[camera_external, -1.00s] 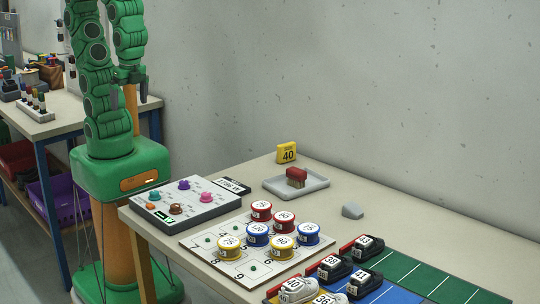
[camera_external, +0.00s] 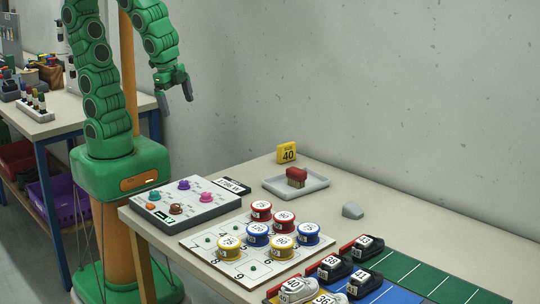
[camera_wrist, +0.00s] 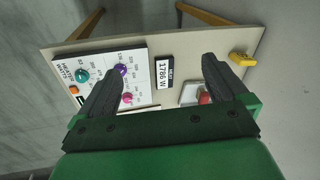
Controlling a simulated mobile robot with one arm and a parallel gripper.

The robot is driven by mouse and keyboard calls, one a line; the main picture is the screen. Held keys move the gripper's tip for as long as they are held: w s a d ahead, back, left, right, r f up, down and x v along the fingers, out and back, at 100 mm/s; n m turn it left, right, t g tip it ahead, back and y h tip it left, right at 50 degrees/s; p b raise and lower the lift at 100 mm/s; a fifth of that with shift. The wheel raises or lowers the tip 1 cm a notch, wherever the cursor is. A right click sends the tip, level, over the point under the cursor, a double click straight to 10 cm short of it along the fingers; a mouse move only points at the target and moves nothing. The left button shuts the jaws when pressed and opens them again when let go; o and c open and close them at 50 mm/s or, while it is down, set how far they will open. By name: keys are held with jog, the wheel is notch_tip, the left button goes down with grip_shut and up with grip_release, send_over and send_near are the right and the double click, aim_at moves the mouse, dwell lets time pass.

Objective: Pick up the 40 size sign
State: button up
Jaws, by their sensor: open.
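The yellow 40 size sign (camera_external: 287,152) stands upright at the back edge of the table, near the wall. In the wrist view the yellow sign (camera_wrist: 242,59) shows at the upper right, just right of the right finger. My gripper (camera_external: 177,101) is open and empty, in the air left of the sign and higher than the table. In the wrist view my gripper (camera_wrist: 158,80) has its two dark fingers wide apart, with nothing between them.
A control panel (camera_external: 186,203) with coloured knobs is at the table's left end. Several spools stand on a numbered board (camera_external: 215,258). Shoes (camera_external: 363,248) and a grey wedge (camera_external: 352,210) are further right.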

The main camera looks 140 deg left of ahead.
jog(key=w+a+f+t+y, duration=0.1)
jog(key=w+a, duration=0.3)
jog(key=a, duration=0.4)
jog(key=w+a+t+y, duration=0.15)
jog(key=w+a, duration=0.25)
jog(key=a, duration=0.4)
jog(key=m+t, duration=0.1)
jog(key=t, duration=0.3)
send_over(286, 151)
jog(key=s+a, duration=0.2)
jog(key=s, duration=0.2)
notch_tip(286, 151, down, 11)
jog(key=s+f+t+h, duration=0.1)
jog(key=f, duration=0.1)
jog(key=s+f+t+h, duration=0.1)
jog(key=f+h, duration=0.1)
jog(key=s+f+t+h, duration=0.1)
jog(key=f+t+h, duration=0.1)
jog(key=f, duration=0.1)
jog(key=shift+s+m, duration=0.3)
jog(key=shift+d+f+t+h, duration=0.1)
jog(key=shift+f+t+h, duration=0.15)
jog(key=shift+t, duration=0.1)
jog(key=shift+w+f+m+t, duration=0.1)
jog(key=shift+f+m+t, duration=0.1)
jog(key=shift+m+t, duration=0.1)
jog(key=shift+w+f+m+t+h, duration=0.2)
jog(key=shift+w+m+t+h, duration=0.4)
jog(key=shift+w, duration=0.3)
jog(key=shift+x, duration=2.5)
